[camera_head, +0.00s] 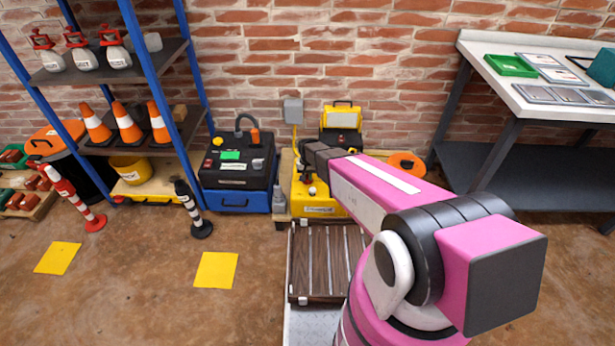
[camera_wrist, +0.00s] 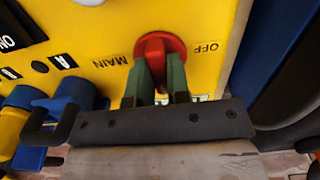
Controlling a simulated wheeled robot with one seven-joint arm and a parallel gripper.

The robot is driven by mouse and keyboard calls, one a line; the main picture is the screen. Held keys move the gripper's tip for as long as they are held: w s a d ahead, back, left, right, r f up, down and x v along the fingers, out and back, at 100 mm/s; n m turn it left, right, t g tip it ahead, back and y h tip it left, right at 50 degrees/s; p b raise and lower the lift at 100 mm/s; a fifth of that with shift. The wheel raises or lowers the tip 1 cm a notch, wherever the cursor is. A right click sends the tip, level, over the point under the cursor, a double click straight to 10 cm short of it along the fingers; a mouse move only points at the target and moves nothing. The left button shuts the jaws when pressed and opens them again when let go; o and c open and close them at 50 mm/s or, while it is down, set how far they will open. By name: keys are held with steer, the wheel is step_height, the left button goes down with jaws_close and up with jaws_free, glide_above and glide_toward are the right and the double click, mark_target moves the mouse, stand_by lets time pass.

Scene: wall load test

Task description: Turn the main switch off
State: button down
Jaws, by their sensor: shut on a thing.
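The main switch (camera_wrist: 155,47) is a red round rotary knob with a raised grip bar on a yellow panel (camera_wrist: 95,38) in the wrist view. The word MAIN is printed to its left and OFF to its right, both upside down in this view. My gripper (camera_wrist: 159,72) has its two green-grey fingers closed on the knob's bar from below in the picture. The bar's far end is between the fingers, so its exact pointing is hard to read. In the head view the yellow unit (camera_head: 318,209) stands by the wall; my arm hides the knob and fingers there.
A black-and-blue case (camera_head: 236,165) stands left of the yellow unit. A workbench (camera_head: 485,73) stands at the right, a blue-framed shelf (camera_head: 110,68) at the left. The floor at front left is mostly clear.

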steer(key=shift+n, duration=0.4)
steer(key=n, duration=0.3)
steer(key=shift+n, duration=0.4)
steer(key=n, duration=0.9)
steer(key=shift+n, duration=2.2)
steer(key=c, duration=1.1)
jaws_free()
